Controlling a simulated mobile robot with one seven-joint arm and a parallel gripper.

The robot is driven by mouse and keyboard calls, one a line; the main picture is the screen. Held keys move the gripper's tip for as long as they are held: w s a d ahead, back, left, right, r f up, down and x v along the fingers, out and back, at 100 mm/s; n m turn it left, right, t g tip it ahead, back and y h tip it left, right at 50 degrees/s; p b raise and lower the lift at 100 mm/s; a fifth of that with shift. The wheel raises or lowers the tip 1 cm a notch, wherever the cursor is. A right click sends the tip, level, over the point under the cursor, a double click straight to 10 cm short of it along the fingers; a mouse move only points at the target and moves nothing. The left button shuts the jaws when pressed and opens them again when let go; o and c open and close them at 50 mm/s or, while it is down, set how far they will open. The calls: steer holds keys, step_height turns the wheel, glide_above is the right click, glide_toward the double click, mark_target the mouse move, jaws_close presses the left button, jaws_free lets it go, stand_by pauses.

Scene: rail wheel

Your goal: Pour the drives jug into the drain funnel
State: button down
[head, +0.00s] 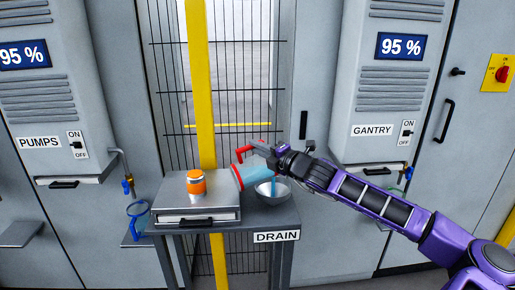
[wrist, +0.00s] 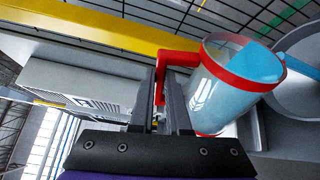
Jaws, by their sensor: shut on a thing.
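A clear jug with red rim bands and a red handle (head: 250,172) is tilted over the drain funnel, with blue liquid in it. In the wrist view the jug (wrist: 210,95) lies steeply tipped, with the liquid at its red-rimmed mouth. A blue stream runs down from the jug into the funnel in the head view. My gripper (head: 276,160) is shut on the jug's red handle (wrist: 175,60). The drain funnel (head: 281,194) is a grey bowl on the small table, beneath the jug's mouth. In the wrist view the funnel (wrist: 298,95) shows at the right edge.
The table carries a DRAIN label (head: 277,236), a grey box (head: 176,215) and an orange-and-white canister (head: 196,184). A blue-rimmed jug (head: 138,210) stands at the left under the PUMPS cabinet (head: 50,100). The GANTRY cabinet (head: 385,95) is at the right. A yellow post and wire mesh stand behind.

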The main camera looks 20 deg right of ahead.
steer(key=shift+d+r+m+p, duration=0.5)
steer(key=shift+d+p, duration=0.1)
steer(key=shift+p, duration=0.2)
steer(key=shift+d+f, duration=0.1)
steer(key=shift+d, duration=0.05)
